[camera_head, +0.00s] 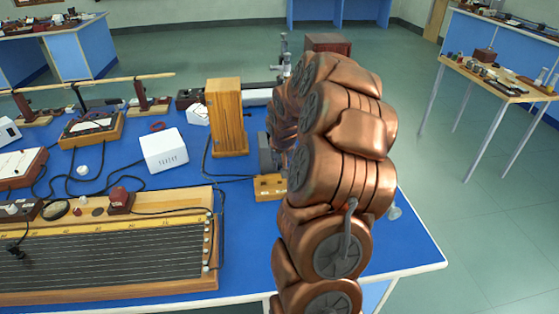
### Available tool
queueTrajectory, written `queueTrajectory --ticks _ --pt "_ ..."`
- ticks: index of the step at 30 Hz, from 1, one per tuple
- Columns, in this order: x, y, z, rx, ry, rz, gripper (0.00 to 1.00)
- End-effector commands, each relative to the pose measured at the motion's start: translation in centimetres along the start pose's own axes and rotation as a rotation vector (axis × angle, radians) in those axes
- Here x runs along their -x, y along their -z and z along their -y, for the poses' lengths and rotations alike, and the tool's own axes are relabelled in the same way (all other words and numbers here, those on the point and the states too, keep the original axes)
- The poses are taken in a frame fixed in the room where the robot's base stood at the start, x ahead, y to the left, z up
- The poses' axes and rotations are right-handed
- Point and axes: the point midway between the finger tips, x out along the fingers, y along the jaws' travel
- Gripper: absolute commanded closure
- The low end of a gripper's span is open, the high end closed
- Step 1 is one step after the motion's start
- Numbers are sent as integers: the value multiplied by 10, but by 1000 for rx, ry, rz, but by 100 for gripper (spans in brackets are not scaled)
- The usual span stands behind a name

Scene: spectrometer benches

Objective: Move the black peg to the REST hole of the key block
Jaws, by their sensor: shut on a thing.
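A small wooden block (270,188) with small dark marks lies on the blue bench top at the centre, partly behind my copper-coloured arm; it looks like the key block. Its REST label cannot be read. A grey part that appears to be my gripper (267,158) is just above and behind this block, mostly hidden by my arm. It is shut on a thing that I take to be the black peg. The peg and the fingertips are hidden, so I cannot tell whether the peg is in a hole or above one.
A tall wooden box (227,117) and a white box (164,150) stand left of my arm. A long wire board (110,290) fills the front left. Dark cables cross the bench. Bare blue bench top (405,245) lies to the right, up to its edge.

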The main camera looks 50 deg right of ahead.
Motion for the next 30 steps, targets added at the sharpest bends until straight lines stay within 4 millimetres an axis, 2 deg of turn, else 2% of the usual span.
queueTrajectory --ticks 30 --pt "-47 -19 0 1 0 0 100"
